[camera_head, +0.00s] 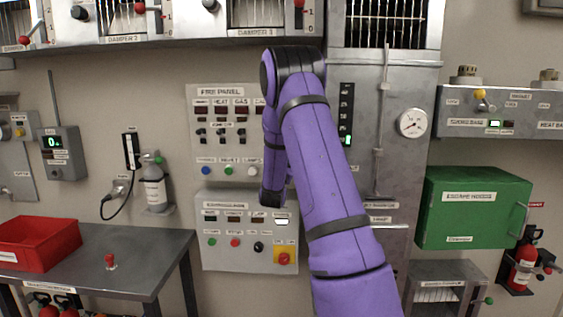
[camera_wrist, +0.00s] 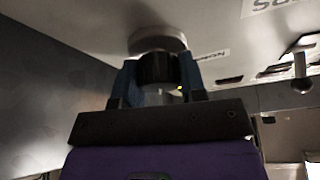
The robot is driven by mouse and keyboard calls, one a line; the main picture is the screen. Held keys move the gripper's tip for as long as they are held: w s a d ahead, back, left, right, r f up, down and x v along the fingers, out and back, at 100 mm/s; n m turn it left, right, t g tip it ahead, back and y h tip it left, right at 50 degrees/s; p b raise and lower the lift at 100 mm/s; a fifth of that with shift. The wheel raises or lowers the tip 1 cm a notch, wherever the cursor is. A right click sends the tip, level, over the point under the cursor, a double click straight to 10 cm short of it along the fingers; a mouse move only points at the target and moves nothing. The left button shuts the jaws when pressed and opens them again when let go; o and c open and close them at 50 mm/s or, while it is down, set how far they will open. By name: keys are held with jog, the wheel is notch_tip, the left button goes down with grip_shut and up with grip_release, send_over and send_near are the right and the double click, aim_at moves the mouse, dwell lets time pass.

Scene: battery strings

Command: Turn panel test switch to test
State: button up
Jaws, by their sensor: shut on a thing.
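The fire panel (camera_head: 222,152) is a pale grey wall box with small dark displays, several small black switches and a row of buttons. My purple arm covers its right side in the head view, and the gripper end is hidden there. In the wrist view my gripper (camera_wrist: 158,88) is closed around a dark round knob (camera_wrist: 157,67) on a wide pale disc, which stands out from a light panel face. One finger is on each side of the knob. Its pointing direction and label cannot be read, so I cannot tell whether it is the panel test switch.
A lower control box (camera_head: 222,262) with buttons hangs below the fire panel. A tall grey cabinet (camera_head: 385,75) and a green box (camera_head: 470,205) are to the right. A bench (camera_head: 130,245) with a red bin (camera_head: 38,247) is at left. A ball-ended lever (camera_wrist: 300,75) sits right of the knob.

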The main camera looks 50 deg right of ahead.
jog(key=shift+m+g+h, duration=0.3)
jog(key=shift+m+g, duration=0.9)
jog(key=shift+m, duration=1.5)
jog(key=o, duration=0.9)
jog(key=v, duration=1)
jog(key=shift+s+a, duration=0.2)
jog(key=shift+a, duration=0.15)
jog(key=shift+w, duration=0.1)
